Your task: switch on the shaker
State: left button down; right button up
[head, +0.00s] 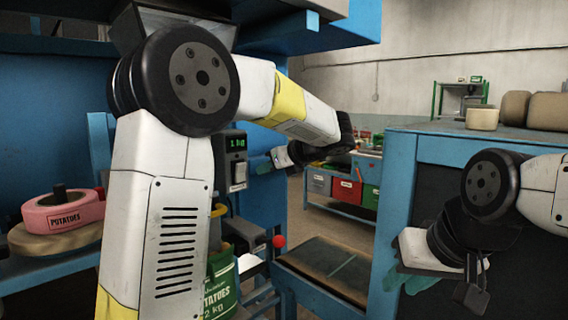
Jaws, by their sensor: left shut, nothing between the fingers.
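A dark control box (236,160) with a green display reading "1 kg" is on the blue machine column. A pale rocker switch (238,177) is on its lower front. My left gripper (262,167) reaches back from the right toward this box, its teal fingertips shut and empty. The tips appear a little to the right of the switch; I cannot tell whether they touch anything. A red ball knob (279,241) shows below the box. I cannot tell which part is the shaker. My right gripper (472,292) hangs low at right, in front of a blue-framed cabinet; its opening is unclear.
A green potato sack (221,284) stands below the box, partly hidden by my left arm. A pink "POTATOES" roll (62,211) lies at left. A blue-framed cabinet (402,185) stands at right. Red and green bins (346,191) are behind, beyond some open floor.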

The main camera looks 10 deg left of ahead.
aim_at(245, 171)
pick_arm(q)
jog(key=w+a, duration=0.2)
jog(key=a, duration=0.1)
jog(key=shift+w+a, duration=0.15)
jog(key=shift+w, duration=0.1)
jog(key=shift+w+a+r, duration=0.25)
jog(key=shift+w+a, duration=0.15)
